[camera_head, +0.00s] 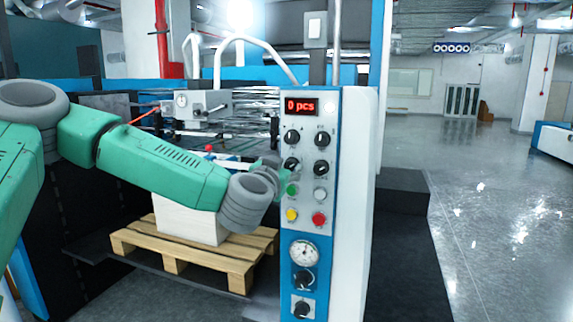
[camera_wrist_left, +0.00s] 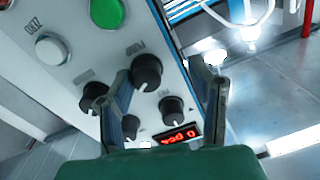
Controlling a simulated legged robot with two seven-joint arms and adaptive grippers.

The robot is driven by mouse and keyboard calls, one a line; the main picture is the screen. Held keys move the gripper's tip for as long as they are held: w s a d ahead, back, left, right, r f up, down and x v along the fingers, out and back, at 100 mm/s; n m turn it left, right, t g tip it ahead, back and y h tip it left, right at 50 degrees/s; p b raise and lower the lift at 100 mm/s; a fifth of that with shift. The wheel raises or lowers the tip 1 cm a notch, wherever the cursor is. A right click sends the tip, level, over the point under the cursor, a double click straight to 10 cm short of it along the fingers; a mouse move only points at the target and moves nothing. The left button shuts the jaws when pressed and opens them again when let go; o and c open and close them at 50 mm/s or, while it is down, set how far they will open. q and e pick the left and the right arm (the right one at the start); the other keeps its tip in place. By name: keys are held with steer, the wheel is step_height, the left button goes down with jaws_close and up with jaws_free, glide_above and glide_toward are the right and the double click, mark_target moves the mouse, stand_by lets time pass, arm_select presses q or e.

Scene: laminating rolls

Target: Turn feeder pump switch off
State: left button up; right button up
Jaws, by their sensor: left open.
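The control panel (camera_head: 308,220) carries a two-by-two group of black knobs below a red display. The lower-left knob (camera_head: 291,165), just above the green button, also shows in the left wrist view (camera_wrist_left: 147,72); its small label seems to read pump. My left gripper (camera_head: 281,170) is at this knob, partly hidden against the panel edge. In the left wrist view its two fingers (camera_wrist_left: 160,70) are open, with the knob showing between them, nearer the left finger. I cannot tell whether they touch it. My right gripper is out of view.
The display (camera_head: 300,106) reads 0 pcs. Close by are the other knobs (camera_head: 322,168), green (camera_head: 292,190), white, yellow and red (camera_head: 319,219) buttons, and a gauge (camera_head: 304,253). A wooden pallet (camera_head: 190,252) with a white stack stands behind my arm. Open floor lies right.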

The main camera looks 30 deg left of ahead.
arm_select(q)
steer(key=shift+w+a+f, duration=0.25)
steer(key=shift+w+f, duration=0.25)
steer(key=shift+w, duration=0.3)
steer(key=shift+s+d+r, duration=0.15)
steer(key=shift+d+r, duration=0.15)
steer(key=shift+d, duration=0.4)
steer(key=c, duration=1)
steer(key=shift+d+r, duration=0.15)
steer(key=shift+d, duration=0.2)
jaws_close()
steer(key=shift+a, duration=0.35)
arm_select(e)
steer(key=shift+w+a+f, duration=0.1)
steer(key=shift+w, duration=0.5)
